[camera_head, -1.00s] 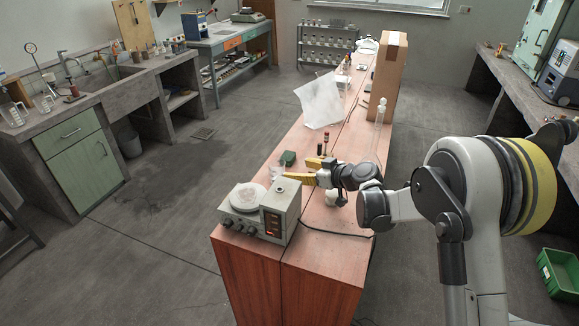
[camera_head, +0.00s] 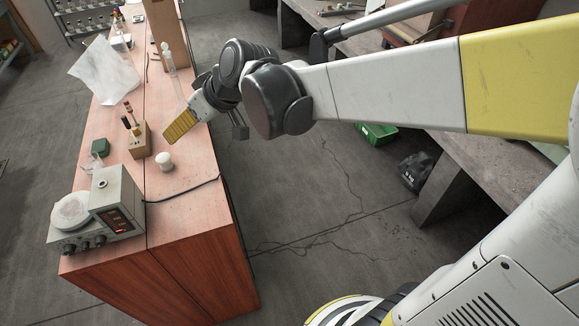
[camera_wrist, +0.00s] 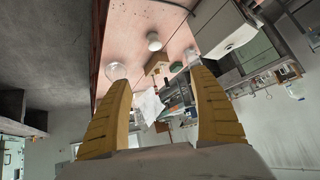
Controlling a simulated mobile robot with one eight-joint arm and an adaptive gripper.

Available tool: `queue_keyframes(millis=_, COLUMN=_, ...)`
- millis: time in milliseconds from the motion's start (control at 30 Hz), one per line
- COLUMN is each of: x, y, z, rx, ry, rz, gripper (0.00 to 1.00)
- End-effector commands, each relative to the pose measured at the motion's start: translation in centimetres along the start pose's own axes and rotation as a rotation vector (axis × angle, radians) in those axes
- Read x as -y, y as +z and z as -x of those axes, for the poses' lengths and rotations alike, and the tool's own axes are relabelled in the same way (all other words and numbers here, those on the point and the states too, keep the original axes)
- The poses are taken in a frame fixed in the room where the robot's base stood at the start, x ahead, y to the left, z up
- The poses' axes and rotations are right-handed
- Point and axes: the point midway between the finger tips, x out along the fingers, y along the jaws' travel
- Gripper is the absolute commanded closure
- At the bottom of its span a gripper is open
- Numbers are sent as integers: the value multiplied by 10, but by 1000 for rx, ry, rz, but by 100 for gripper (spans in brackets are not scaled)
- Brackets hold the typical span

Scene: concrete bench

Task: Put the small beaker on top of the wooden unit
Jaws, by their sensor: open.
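The long reddish wooden unit (camera_head: 185,205) runs away from me at the left of the head view; its top also shows in the wrist view (camera_wrist: 135,30). A small clear glass shape (camera_head: 88,168), possibly the small beaker, stands on it beside the hotplate, too faint to be sure. My gripper (camera_head: 178,127) is over the unit's right side, yellow fingers pointing left and down. In the wrist view the fingers (camera_wrist: 159,80) are wide apart with nothing held between them. A clear glass piece (camera_wrist: 116,71) shows beyond the left fingertip.
On the unit stand a hotplate (camera_head: 112,205), a white knob-shaped piece (camera_head: 164,161), a wooden block with upright pieces (camera_head: 138,140), a green item (camera_head: 100,147) and a tall glass cylinder (camera_head: 175,75). A black cable (camera_head: 185,192) crosses the top.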

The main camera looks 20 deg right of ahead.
Motion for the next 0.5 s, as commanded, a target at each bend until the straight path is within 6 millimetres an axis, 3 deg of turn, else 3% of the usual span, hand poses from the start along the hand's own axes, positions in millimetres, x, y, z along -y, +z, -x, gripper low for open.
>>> queue_keyframes(millis=33, x=-4, y=21, z=26, rx=21, ry=45, rz=-38, gripper=28)
queue_keyframes(millis=200, x=-16, y=96, z=96, rx=84, ry=213, rz=-181, gripper=28)
queue_keyframes(millis=400, x=-27, y=172, z=143, rx=116, ry=373, rz=-311, gripper=28)
queue_keyframes(millis=500, x=-30, y=192, z=153, rx=121, ry=419, rz=-345, gripper=28)
